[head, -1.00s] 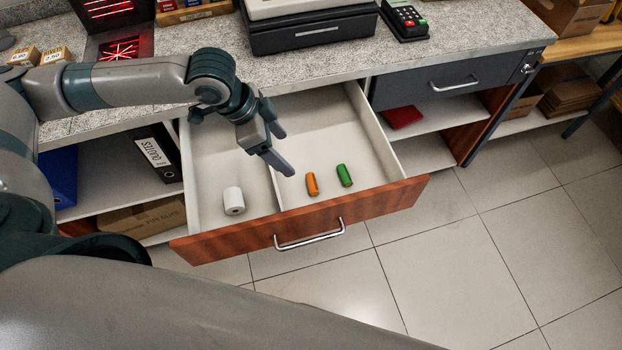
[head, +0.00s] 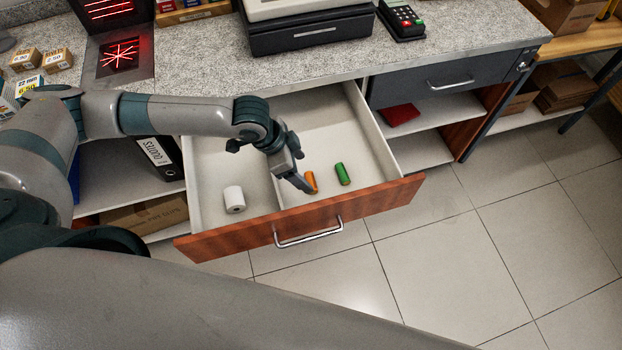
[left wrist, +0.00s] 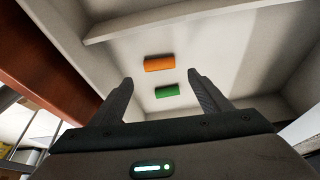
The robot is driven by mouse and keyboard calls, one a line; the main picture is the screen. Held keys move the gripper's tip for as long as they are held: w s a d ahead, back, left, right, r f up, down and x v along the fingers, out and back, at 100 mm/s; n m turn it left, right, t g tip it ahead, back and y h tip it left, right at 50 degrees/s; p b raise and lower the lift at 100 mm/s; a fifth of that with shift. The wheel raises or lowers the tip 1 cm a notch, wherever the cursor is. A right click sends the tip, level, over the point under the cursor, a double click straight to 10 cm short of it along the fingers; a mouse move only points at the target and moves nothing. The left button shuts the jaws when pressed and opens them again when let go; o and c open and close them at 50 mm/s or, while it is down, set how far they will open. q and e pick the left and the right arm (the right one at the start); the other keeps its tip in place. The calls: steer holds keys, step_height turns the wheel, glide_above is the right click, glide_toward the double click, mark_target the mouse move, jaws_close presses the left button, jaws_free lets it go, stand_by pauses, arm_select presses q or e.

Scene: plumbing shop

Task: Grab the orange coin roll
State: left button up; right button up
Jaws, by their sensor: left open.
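The orange coin roll (head: 312,180) lies in the right compartment of the open drawer (head: 300,228), near its front panel. In the head view my left gripper (head: 306,188) is over the drawer, its fingertips beside the orange roll and partly covering it. In the left wrist view the open, empty jaws (left wrist: 162,82) point toward the orange roll (left wrist: 159,63), which shows beyond the fingertips. A green coin roll (head: 343,174) lies to the right of the orange one; it also shows between the fingertips in the left wrist view (left wrist: 167,103). My right gripper is not in view.
A white paper roll (head: 234,199) stands in the drawer's left compartment, behind a low divider (head: 277,196). The drawer's wooden front with its metal handle (head: 309,232) borders the space. The granite counter (head: 200,70) is above and behind. The drawer's back right is clear.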

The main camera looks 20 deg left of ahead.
mark_target(311, 180)
arm_select(q)
steer(key=shift+d+f, duration=0.15)
steer(key=shift+f, duration=0.3)
steer(key=shift+w+d+f+p, duration=0.1)
steer(key=shift+w+f+p, duration=0.05)
steer(key=shift+f+p, duration=0.3)
steer(key=p+x, duration=0.1)
steer(key=x, duration=0.2)
steer(key=shift+d+f, duration=0.1)
steer(key=shift+f, duration=0.55)
steer(key=shift+c, duration=0.6)
steer(key=c, duration=1.1)
steer(key=shift+r, duration=0.15)
